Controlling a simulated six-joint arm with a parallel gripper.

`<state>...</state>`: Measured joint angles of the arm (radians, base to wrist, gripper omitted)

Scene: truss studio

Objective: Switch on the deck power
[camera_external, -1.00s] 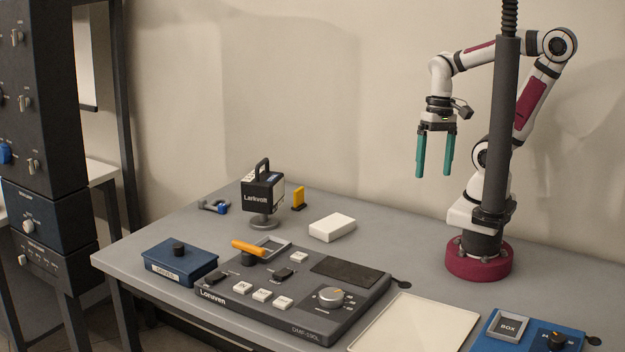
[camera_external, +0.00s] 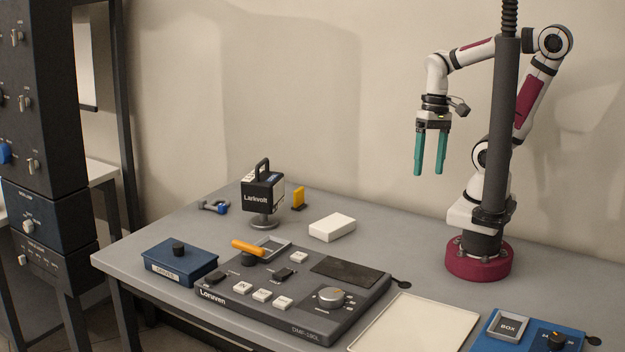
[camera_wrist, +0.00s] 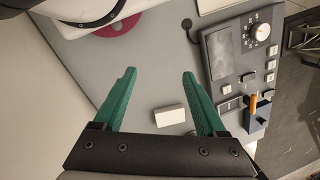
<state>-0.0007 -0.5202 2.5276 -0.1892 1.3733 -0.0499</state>
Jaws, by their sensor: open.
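The dark grey Loruven deck (camera_external: 300,285) lies on the table, with white buttons (camera_external: 262,294), small dark switches (camera_external: 284,274), a round silver dial (camera_external: 331,297) and an orange-handled lever (camera_external: 249,248) at its back left. Which control is the power is too small to read. The deck also shows in the wrist view (camera_wrist: 236,50), with the orange handle (camera_wrist: 253,103) at its lower end. My gripper (camera_external: 430,172) has teal fingers, is open and empty, and hangs high above the table, behind and right of the deck. In the wrist view the fingers (camera_wrist: 160,74) are apart.
A white block (camera_external: 332,227), a black Larkvolt unit (camera_external: 263,192) and a yellow piece (camera_external: 298,197) stand behind the deck. A blue box (camera_external: 180,264) is left, a pale tray (camera_external: 415,325) and blue BOX panel (camera_external: 508,326) right. A dark vertical post (camera_external: 503,120) stands before my arm.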

